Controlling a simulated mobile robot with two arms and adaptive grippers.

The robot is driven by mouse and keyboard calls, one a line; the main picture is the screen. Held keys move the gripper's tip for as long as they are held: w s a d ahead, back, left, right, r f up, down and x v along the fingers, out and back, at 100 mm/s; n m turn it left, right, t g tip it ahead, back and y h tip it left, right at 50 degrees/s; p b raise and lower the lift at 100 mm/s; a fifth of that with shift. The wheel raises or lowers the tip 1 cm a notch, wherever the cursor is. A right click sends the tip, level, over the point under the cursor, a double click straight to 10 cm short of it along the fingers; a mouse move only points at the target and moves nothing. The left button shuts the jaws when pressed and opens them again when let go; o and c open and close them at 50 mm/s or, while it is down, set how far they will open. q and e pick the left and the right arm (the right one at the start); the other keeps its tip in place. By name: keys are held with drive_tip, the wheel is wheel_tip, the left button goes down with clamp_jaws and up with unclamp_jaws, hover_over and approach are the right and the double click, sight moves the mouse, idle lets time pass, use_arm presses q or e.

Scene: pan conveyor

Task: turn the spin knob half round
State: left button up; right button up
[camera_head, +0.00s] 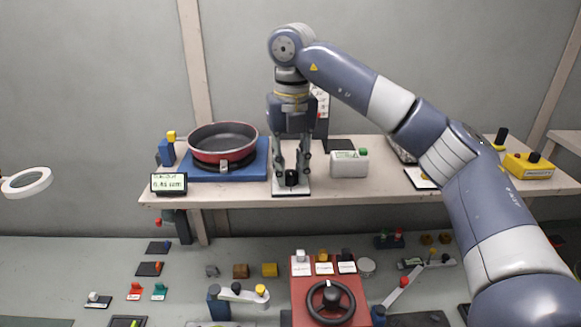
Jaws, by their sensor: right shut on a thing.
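The spin knob (291,179) looks like a small black knob on a white plate (290,192) at the front of the shelf. My right gripper (291,176) points straight down over the plate, with its fingers shut on the knob from both sides. The fingers hide part of the knob, and its turn angle is too small to read. My left gripper is not in view.
A red pan (222,146) sits on a blue base (225,172) left of the knob, with a small display (168,183) beside it. A white box (349,164) with a green button stands close on the right. The lower bench holds a red panel with a black steering wheel (330,302) and several small blocks.

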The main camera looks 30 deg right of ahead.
sight(292, 172)
idle(0.3)
drive_tip(key=o, duration=1.1)
drive_tip(key=shift+r, duration=0.1)
wheel_tip(292, 172, up, 12)
drive_tip(key=shift+d+f, duration=0.1)
